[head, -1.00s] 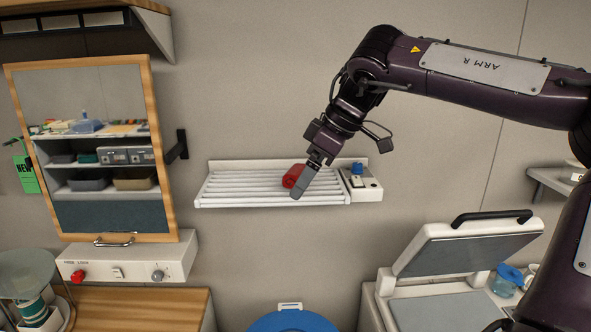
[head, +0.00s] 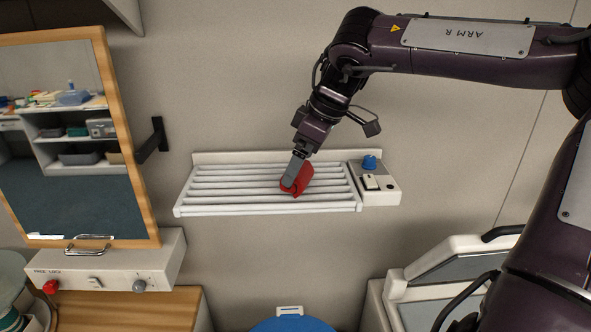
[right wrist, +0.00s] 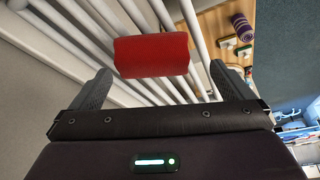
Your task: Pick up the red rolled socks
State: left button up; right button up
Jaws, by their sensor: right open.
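The red rolled socks (head: 301,178) lie on the white slatted wall rack (head: 230,192), right of its middle. My right gripper (head: 293,180) is at the socks in the head view, with its fingers partly in front of them. In the right wrist view the red rolled socks (right wrist: 152,55) lie between the two spread fingers of my right gripper (right wrist: 160,82), with a gap visible on each side. The gripper is open and does not hold the socks. My left gripper is not in view.
A control box with a blue knob (head: 370,162) adjoins the rack's right end. A wood-framed mirror (head: 75,140) stands at the left above a white panel (head: 110,265). A blue round object (head: 290,324) is below the rack. The wall is close behind.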

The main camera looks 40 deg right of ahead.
jog(key=x, duration=0.1)
jog(key=p+x, duration=0.1)
jog(key=shift+w+d+f, duration=0.2)
jog(key=shift+w+f, duration=0.05)
jog(key=shift+f, duration=0.05)
jog(key=shift+w+f, duration=0.4)
jog(key=shift+f, duration=0.3)
jog(key=shift+s, duration=0.1)
jog(key=shift+a+r, duration=0.1)
jog(key=shift+r, duration=0.05)
jog(key=shift+c, duration=1)
jog(key=shift+s, duration=0.1)
jog(key=c, duration=0.5)
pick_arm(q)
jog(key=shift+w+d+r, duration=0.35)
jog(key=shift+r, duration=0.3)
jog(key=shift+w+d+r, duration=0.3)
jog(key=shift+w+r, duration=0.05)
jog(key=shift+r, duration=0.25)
pick_arm(e)
jog(key=c, duration=0.4)
